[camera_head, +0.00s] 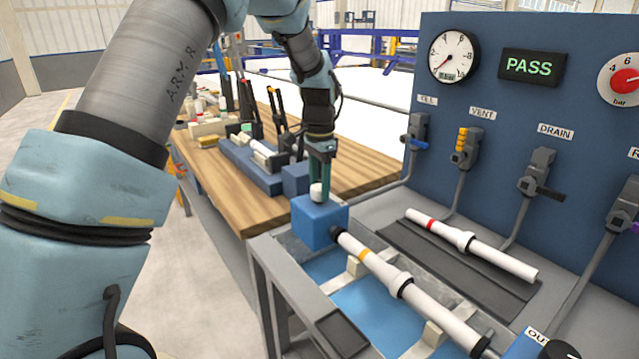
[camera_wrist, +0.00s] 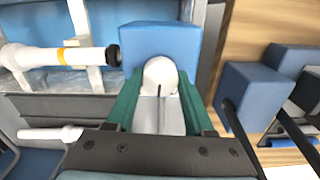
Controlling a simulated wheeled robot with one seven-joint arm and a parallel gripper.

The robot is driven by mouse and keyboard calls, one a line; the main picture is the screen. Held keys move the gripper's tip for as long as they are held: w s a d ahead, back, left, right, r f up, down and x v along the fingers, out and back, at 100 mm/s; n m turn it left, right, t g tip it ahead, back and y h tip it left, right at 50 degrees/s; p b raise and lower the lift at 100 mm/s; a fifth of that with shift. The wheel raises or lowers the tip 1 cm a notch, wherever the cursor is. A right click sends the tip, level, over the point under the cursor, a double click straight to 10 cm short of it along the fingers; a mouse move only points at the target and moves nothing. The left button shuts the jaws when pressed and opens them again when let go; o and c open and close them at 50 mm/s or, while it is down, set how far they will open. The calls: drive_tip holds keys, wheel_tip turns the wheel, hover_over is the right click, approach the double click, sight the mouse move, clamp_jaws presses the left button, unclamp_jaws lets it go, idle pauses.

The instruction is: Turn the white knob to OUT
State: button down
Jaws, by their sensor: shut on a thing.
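A thin dark line shows on the knob there. No OUT marking by this knob can be made out. An OUT label (camera_head: 537,335) shows on another blue block at the lower right.
A white pipe with a yellow band (camera_head: 392,280) runs from the block across the bench. A second pipe with a red band (camera_head: 470,242) lies on a dark mat. A blue panel (camera_head: 480,100) with gauges, valves and a green PASS display stands behind. A wooden table (camera_head: 352,172) adjoins.

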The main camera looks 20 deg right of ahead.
drive_tip(key=n, duration=0.4)
drive_tip(key=shift+r+n+p, duration=0.1)
drive_tip(key=shift+n+p, duration=0.2)
drive_tip(key=shift+p, duration=0.05)
drive_tip(key=n, duration=0.3)
drive_tip(key=shift+n+p, duration=0.3)
drive_tip(key=shift+p, duration=0.05)
drive_tip(key=n, duration=0.4)
drive_tip(key=shift+p, duration=0.4)
drive_tip(key=shift+n+p, duration=0.35)
drive_tip(key=shift+n, duration=1.35)
drive_tip(key=shift+c, duration=1.4)
unclamp_jaws()
